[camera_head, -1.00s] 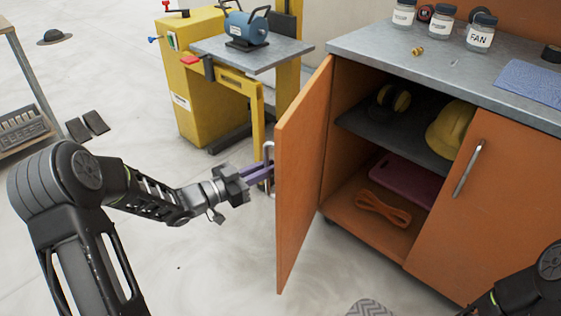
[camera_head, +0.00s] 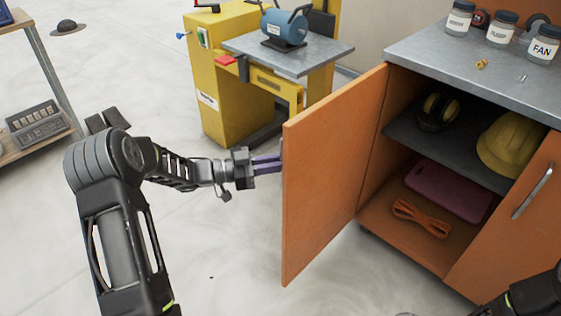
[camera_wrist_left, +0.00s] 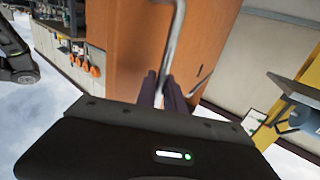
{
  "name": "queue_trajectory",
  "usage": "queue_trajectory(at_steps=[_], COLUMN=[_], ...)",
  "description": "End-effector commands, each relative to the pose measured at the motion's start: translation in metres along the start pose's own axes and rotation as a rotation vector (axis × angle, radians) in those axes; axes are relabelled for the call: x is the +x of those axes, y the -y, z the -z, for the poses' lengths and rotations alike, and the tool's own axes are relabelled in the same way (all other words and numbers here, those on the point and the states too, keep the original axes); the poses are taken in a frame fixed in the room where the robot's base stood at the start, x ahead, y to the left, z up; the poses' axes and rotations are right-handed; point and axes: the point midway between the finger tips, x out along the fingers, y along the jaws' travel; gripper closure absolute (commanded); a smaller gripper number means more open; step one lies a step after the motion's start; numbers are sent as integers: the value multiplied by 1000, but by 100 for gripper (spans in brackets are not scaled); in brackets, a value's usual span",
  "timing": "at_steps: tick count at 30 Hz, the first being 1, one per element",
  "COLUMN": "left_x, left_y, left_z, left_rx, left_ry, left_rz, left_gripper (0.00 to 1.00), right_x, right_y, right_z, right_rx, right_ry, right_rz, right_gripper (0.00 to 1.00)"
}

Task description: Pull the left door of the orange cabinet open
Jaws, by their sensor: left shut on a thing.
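The orange cabinet's left door (camera_head: 330,172) stands wide open in the head view, swung out to the left with its inner face towards me. My left gripper (camera_head: 268,164) reaches the door's outer side from the left. In the left wrist view its purple fingers (camera_wrist_left: 163,92) are shut on the metal door handle (camera_wrist_left: 173,45). In the head view the handle is mostly hidden behind the door's edge. The right door (camera_head: 515,225) is closed, with its own bar handle (camera_head: 532,192). My right gripper is not in view; only part of my right arm shows at bottom right.
Inside the cabinet are earmuffs (camera_head: 437,110), a yellow hard hat (camera_head: 510,145), a purple case (camera_head: 450,190) and an orange cable (camera_head: 421,217). A yellow machine (camera_head: 222,90) with a blue grinder (camera_head: 284,28) stands behind the door.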

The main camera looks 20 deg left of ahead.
Motion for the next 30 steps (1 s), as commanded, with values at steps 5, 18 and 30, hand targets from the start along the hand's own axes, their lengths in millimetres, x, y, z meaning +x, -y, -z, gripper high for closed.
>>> queue_trajectory(at_steps=[5, 18, 30], left_x=[3, 0, -51], left_y=[0, 0, 2], left_z=[2, 1, 2], left_rx=[2, 2, 2], left_ry=[-3, -1, -1], left_rz=[-1, 2, 6], left_gripper=[78, 66, 66], right_x=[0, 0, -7], right_y=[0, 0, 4], right_z=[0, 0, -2], right_rx=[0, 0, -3], right_ry=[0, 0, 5], right_rz=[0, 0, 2], right_gripper=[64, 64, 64])
